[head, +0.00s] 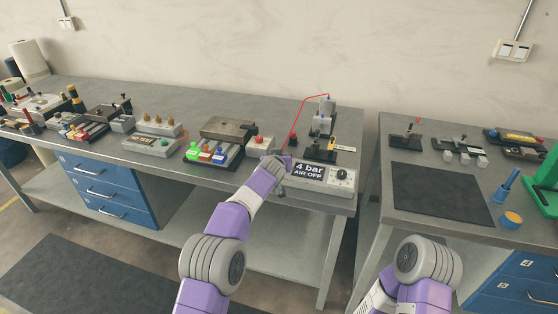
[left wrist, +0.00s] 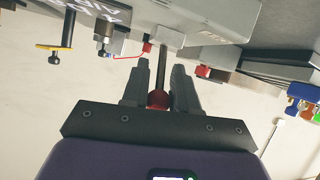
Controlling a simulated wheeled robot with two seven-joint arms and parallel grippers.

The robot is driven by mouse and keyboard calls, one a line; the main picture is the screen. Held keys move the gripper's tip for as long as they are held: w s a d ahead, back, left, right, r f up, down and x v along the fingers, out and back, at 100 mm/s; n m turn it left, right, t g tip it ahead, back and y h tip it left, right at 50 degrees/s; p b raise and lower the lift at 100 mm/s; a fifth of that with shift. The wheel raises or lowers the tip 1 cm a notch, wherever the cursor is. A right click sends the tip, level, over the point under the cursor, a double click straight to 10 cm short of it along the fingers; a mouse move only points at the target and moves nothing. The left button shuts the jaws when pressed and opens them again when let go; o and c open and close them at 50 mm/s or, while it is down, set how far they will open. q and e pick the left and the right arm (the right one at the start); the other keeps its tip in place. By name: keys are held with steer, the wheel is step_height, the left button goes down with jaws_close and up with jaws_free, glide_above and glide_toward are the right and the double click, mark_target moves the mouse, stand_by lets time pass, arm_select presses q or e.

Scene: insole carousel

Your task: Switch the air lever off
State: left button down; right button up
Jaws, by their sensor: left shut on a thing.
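The air box (head: 314,186) stands at the right front end of the long bench. Its dark display (head: 309,171) reads "4 bar AIR OFF". My left gripper (head: 284,164) is at the box's left end and hides the lever in the head view. In the left wrist view the lever's dark stem and red knob (left wrist: 157,99) lie between the two grey fingers of my left gripper (left wrist: 161,68), which is shut on the lever. The stem runs to a grey block (left wrist: 170,38) on the box. My right gripper is out of view.
A pale unit with a red button (head: 260,143) and a fixture with coloured blocks (head: 213,151) stand left of the air box. A red hose (head: 297,120) rises behind. A gap separates this bench from the right table (head: 395,210).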

arm_select(q)
steer(key=c, duration=1)
jaws_free()
steer(key=shift+o, duration=0.2)
steer(key=shift+s, duration=0.15)
steer(key=shift+s+r+b, duration=0.3)
steer(key=shift+s, duration=0.2)
steer(key=b+v, duration=0.1)
steer(key=v, duration=0.5)
steer(key=shift+s+a, duration=0.1)
steer(key=shift+a, duration=0.05)
